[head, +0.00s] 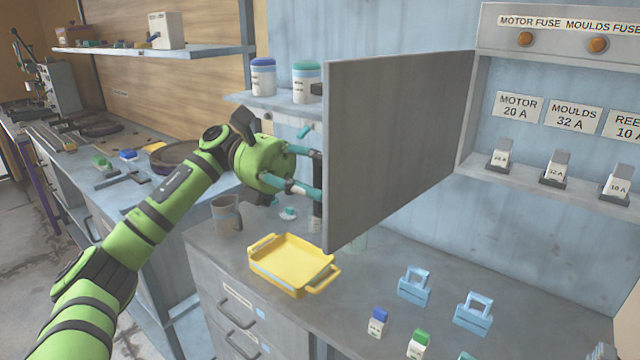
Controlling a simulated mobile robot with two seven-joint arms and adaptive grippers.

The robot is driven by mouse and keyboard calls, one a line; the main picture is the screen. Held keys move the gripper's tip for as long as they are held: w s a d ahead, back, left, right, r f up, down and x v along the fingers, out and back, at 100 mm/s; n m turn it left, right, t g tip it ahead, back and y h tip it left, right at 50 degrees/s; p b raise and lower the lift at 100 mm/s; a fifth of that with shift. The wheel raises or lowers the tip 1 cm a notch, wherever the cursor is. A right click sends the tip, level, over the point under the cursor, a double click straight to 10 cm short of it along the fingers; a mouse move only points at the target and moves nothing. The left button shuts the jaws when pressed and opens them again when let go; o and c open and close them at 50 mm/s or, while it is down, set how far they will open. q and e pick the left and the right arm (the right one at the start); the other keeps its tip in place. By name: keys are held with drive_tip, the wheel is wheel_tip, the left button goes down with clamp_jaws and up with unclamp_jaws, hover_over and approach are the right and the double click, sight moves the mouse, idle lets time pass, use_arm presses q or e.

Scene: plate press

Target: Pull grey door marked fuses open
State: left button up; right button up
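The grey door (395,135) stands swung out from the fuse cabinet (560,85), and its plain face is towards me. No fuses marking shows on this face. Its hinge side meets the cabinet's left wall, and its free edge is nearest my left arm. My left gripper (312,175) is at that free edge, on the door's far side. Its fingers reach behind the edge, so their tips and any handle grip are hidden. Dark pieces stick out behind the edge above and below the fingers. My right gripper is not in view.
Inside the cabinet, several labelled fuses (553,169) stand on a shelf. Below, the grey bench (380,300) carries a yellow tray (290,265), blue fuse pullers (414,287), small fuses (377,322) and a mug (226,214). Two jars (263,77) stand on a shelf behind the gripper.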

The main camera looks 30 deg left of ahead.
use_arm(q)
drive_tip(key=w+a, duration=0.1)
drive_tip(key=a, duration=1.1)
drive_tip(key=shift+w, duration=0.25)
